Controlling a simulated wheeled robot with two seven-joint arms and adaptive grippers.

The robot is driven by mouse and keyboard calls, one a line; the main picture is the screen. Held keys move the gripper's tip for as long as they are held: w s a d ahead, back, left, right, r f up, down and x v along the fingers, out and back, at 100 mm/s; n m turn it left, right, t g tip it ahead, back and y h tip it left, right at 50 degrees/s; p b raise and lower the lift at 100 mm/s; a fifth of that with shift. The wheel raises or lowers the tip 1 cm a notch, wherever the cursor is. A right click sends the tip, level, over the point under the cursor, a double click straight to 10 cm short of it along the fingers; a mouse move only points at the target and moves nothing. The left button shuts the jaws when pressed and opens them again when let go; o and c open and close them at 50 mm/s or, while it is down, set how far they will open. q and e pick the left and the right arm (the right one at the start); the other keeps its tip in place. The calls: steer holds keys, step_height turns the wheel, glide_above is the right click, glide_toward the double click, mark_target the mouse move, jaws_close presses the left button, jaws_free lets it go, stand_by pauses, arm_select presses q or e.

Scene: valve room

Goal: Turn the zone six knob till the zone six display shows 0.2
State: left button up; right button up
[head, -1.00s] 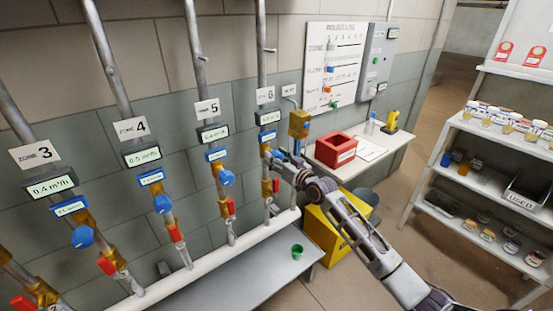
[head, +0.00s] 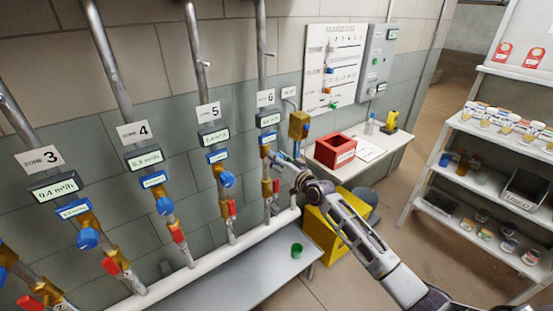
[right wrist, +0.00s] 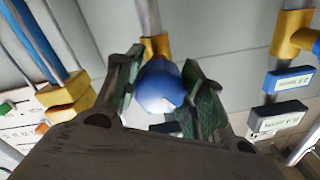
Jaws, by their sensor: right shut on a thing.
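The zone six knob is a blue round knob (right wrist: 158,86) on a brass valve, seen in the right wrist view between my fingers. My right gripper (right wrist: 160,92) is shut on it, one finger on each side. In the head view my right gripper (head: 277,160) is at the zone six pipe and hides most of the knob. The zone six display (head: 269,119) is a dark box with a pale screen under the "6" sign (head: 266,98); its digits are too small to read. My left gripper is not in view.
Zones 3, 4 and 5 stand to the left with their own blue knobs, such as the zone five knob (head: 228,180). A brass fitting (head: 299,125) is close right of zone six. A grey bench (head: 250,282) with a green cup (head: 297,249) is below.

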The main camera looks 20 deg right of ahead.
steer(key=o, duration=1)
steer(key=shift+s, duration=0.1)
steer(key=shift+v, duration=5.85)
steer(key=shift+d, duration=0.1)
